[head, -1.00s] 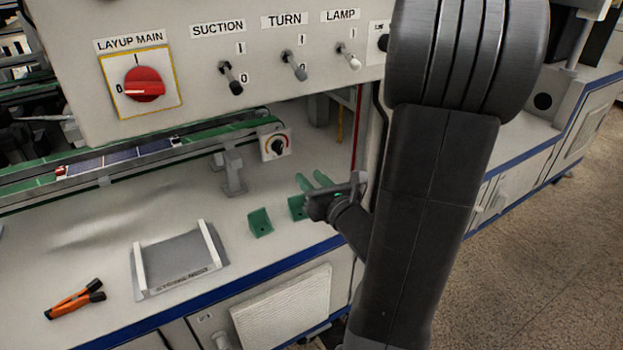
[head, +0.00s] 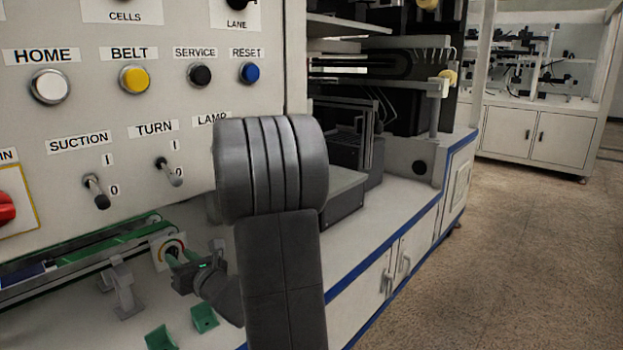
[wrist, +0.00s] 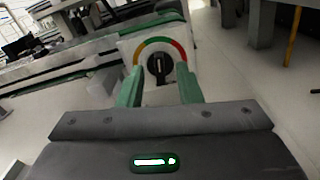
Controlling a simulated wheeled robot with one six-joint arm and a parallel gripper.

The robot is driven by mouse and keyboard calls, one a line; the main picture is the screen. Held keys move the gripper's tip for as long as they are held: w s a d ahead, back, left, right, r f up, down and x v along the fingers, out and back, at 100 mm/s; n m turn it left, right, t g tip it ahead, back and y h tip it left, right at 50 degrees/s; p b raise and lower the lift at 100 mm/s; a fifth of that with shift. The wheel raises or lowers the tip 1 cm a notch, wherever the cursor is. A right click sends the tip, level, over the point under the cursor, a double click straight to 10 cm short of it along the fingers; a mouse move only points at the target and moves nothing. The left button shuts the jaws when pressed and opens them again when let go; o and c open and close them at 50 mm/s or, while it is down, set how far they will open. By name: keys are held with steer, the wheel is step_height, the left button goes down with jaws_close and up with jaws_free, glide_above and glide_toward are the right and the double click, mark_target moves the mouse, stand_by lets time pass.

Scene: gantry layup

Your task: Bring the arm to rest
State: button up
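My gripper (head: 176,257) is at the lower left of the head view, at the end of my dark arm. In the wrist view its two green fingers (wrist: 159,84) stand apart with nothing held between them. A dial with a black knob (wrist: 158,66) and a green-to-red arc shows just beyond the fingertips, framed between them. The same dial (head: 163,246) is partly covered by the fingers in the head view. The fingers look apart from the knob, though the exact distance is hard to tell.
A control panel (head: 120,105) with buttons and toggles rises above the gripper. Green blocks (head: 204,317) stand on the worktop below it. A green rail (head: 75,250) runs at left. Open floor (head: 510,260) lies at right, with a white cabinet (head: 540,130) behind.

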steer(key=shift+w+a, duration=0.3)
steer(key=shift+a, duration=0.1)
steer(key=p+v, duration=0.2)
steer(key=v, duration=1.2)
steer(key=b+x, duration=0.2)
steer(key=x, duration=1.2)
steer(key=shift+a+f, duration=0.1)
steer(key=n+b, duration=0.2)
steer(key=n, duration=0.2)
steer(key=shift+s+n, duration=0.1)
steer(key=shift+n, duration=0.3)
steer(key=n+b, duration=0.1)
steer(key=n, duration=0.7)
steer(key=shift+s+n, duration=0.1)
steer(key=shift+n, duration=0.2)
steer(key=shift+n+p, duration=0.35)
steer(key=shift+n, duration=1.35)
steer(key=shift+f, duration=0.1)
